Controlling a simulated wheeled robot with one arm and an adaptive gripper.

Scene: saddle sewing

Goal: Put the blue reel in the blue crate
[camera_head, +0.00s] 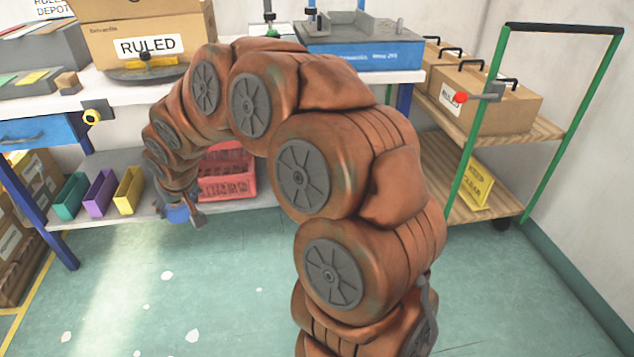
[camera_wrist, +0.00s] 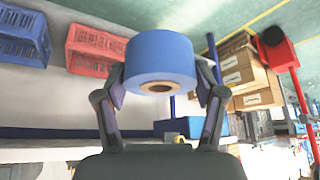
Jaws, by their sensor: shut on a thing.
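My gripper (camera_wrist: 160,86) is shut on the blue reel (camera_wrist: 162,55), one finger on each side. The reel has a brown core with a dark hole. In the head view, my gripper (camera_head: 190,214) hangs low by the shelf's front edge, and part of the blue reel (camera_head: 177,214) shows there. The blue crate (camera_wrist: 22,36) is at the left of the wrist view, beside the red crate (camera_wrist: 95,50) and apart from the reel. In the head view I cannot see the blue crate; my arm covers part of the shelf.
The lower shelf (camera_head: 150,206) also bears green (camera_head: 70,197), purple (camera_head: 100,194) and yellow (camera_head: 129,190) bins. The red crate shows behind my arm in the head view (camera_head: 228,172). A cart (camera_head: 540,130) stands at right. The floor in front is clear.

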